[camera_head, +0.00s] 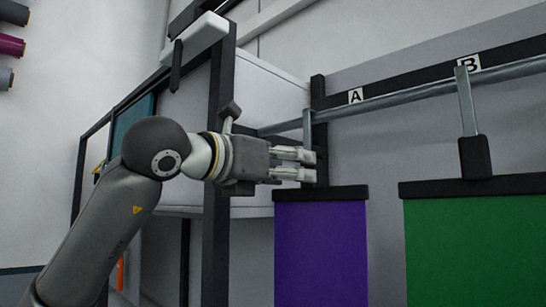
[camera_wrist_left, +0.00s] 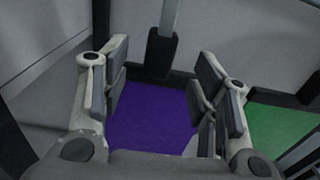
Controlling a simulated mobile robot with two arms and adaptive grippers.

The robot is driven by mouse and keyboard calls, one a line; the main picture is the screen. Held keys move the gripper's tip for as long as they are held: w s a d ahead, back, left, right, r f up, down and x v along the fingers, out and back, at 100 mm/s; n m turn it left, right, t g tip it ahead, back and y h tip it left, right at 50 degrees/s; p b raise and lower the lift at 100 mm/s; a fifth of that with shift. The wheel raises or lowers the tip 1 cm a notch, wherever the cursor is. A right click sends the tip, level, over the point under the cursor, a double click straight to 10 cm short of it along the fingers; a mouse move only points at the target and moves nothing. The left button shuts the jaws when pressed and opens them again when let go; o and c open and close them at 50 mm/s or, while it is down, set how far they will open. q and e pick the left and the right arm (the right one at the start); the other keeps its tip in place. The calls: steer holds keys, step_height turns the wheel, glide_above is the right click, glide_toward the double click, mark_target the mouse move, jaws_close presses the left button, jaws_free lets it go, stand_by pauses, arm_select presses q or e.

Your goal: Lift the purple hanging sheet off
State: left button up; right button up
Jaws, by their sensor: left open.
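The purple hanging sheet (camera_head: 321,252) hangs from a black top bar (camera_head: 340,193) under the label A, on the metal rail (camera_head: 400,97). My left gripper (camera_head: 312,164) is just above the bar's left part in the head view and hides most of the hanger. In the left wrist view, the purple sheet (camera_wrist_left: 150,118) and its black hanger block (camera_wrist_left: 160,52) show between the two open fingers (camera_wrist_left: 160,90). The block lies beyond the fingertips and seems apart from them. My right gripper is not in view.
A green sheet (camera_head: 475,250) hangs to the right under label B, with its own black hanger block (camera_head: 475,157). A black frame post (camera_head: 216,200) and white panels stand behind my left arm. Coloured rolls (camera_head: 12,44) are at the upper left.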

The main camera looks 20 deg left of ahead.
mark_target(308, 190)
arm_select(q)
steer(key=p+x, duration=0.1)
steer(key=x, duration=0.4)
steer(key=shift+w+d+p, duration=0.1)
steer(key=shift+w+p, duration=0.2)
steer(key=shift+p, duration=0.05)
steer(key=shift+w+f, duration=0.15)
steer(key=shift+w, duration=0.05)
steer(key=shift+c, duration=0.6)
steer(key=c, duration=0.4)
steer(key=shift+s, duration=0.1)
steer(key=c, duration=0.5)
jaws_close()
steer(key=shift+r+p, duration=0.8)
steer(key=shift+r, duration=0.45)
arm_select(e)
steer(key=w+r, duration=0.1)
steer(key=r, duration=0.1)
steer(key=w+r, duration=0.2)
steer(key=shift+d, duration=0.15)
